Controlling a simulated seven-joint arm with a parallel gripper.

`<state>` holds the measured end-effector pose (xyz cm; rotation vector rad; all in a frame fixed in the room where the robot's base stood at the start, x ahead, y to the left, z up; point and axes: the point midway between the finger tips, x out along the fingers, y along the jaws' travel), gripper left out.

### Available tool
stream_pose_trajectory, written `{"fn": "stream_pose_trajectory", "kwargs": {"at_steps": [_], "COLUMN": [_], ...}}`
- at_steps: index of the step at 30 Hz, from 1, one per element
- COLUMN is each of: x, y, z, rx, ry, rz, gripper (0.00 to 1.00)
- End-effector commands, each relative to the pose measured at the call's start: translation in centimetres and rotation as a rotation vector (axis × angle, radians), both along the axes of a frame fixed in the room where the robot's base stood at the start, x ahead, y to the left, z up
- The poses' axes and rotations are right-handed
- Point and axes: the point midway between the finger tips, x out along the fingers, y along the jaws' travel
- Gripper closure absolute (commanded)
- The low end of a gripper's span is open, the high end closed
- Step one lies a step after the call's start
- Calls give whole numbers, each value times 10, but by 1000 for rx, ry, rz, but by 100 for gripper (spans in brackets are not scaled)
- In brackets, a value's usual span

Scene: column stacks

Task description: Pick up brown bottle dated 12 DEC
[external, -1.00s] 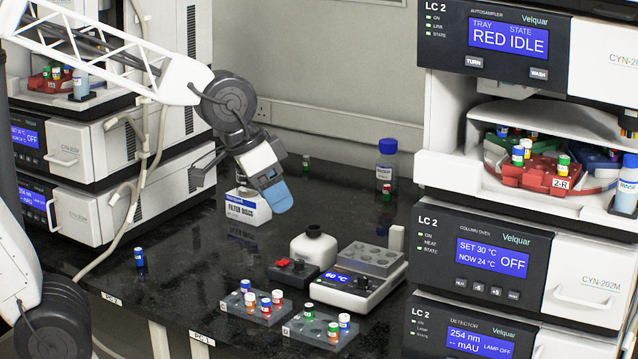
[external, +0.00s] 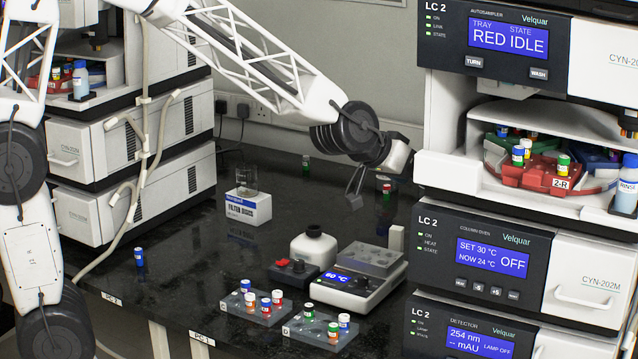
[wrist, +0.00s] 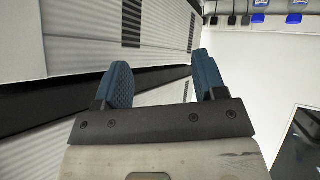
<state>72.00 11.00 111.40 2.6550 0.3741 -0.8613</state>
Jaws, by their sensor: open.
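I cannot make out a brown bottle or a 12 DEC date in either view. My gripper (external: 356,186) is over the back of the black bench, left of the LC 2 stack. In the wrist view, its two blue fingers (wrist: 162,82) stand apart with nothing between them. Small capped vials stand in the front left rack (external: 242,311) and the front right rack (external: 322,335), but their dates are too small to read.
A glass beaker (external: 247,181) stands on the filter discs box (external: 247,206). A white bottle (external: 313,247) and a heater block (external: 350,289) occupy the middle of the bench. The LC 2 stack (external: 480,260) borders the right. The wrist view shows ribbed white panels (wrist: 85,40).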

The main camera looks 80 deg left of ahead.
Motion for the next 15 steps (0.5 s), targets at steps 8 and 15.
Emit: {"fn": "stream_pose_trajectory", "kwargs": {"at_steps": [8, 15], "x": [52, 86], "y": [42, 73], "z": [-27, -50], "rx": [36, 75], "ry": [-86, -142], "rz": [115, 204], "gripper": [35, 35]}}
